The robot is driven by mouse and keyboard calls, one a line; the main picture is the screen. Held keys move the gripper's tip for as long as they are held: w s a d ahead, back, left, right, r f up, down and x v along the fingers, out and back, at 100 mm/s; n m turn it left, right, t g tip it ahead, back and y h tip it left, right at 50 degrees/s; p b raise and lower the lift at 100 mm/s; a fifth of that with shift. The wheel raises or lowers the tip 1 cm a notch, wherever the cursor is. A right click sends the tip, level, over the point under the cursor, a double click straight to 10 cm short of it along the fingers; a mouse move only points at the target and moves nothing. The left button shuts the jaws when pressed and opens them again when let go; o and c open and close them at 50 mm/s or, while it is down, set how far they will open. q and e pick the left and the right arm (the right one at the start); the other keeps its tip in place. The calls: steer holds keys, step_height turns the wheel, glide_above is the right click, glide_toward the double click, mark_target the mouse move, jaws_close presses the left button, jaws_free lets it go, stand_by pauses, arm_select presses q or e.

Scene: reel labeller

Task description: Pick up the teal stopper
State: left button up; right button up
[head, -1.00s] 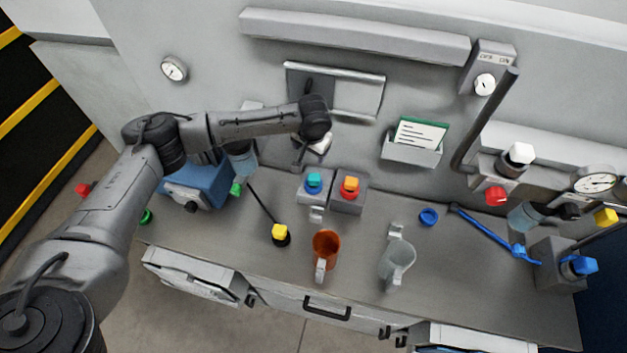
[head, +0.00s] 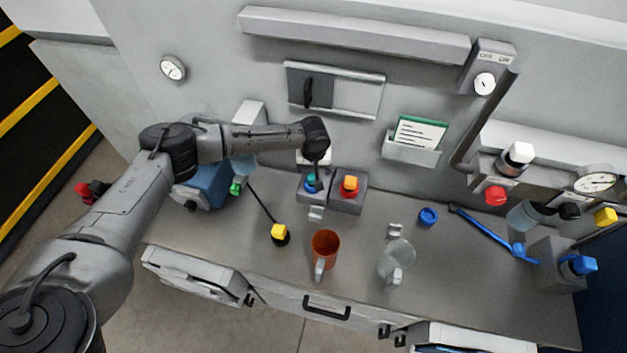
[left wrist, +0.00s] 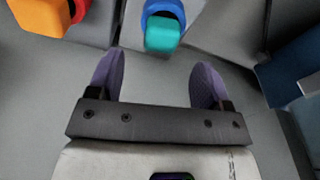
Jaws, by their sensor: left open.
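The teal stopper (left wrist: 162,35) has a squared teal top and a blue ring around its base. In the head view the teal stopper (head: 311,181) sits on a grey block (head: 306,197), partly hidden by my left gripper (head: 318,178). In the left wrist view my left gripper (left wrist: 157,82) is open, with two purple-grey finger pads and nothing between them. The stopper shows beyond the fingertips, roughly in line with the gap and apart from the pads. My right gripper is not in view.
An orange-topped red stopper (head: 350,185) stands close to the right on another block. In front are a yellow-topped thing (head: 279,232), an orange mug (head: 325,246) and a clear mug (head: 396,258). A blue box (head: 205,187) stands left. A wall rises behind.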

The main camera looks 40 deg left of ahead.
mark_target(314, 176)
arm_select(q)
steer(key=shift+w+a+f, duration=0.1)
steer(key=shift+f, duration=1.35)
steer(key=shift+w+a+f, duration=0.1)
steer(key=shift+f, duration=1.35)
steer(key=c, duration=1.1)
steer(key=shift+r, duration=0.1)
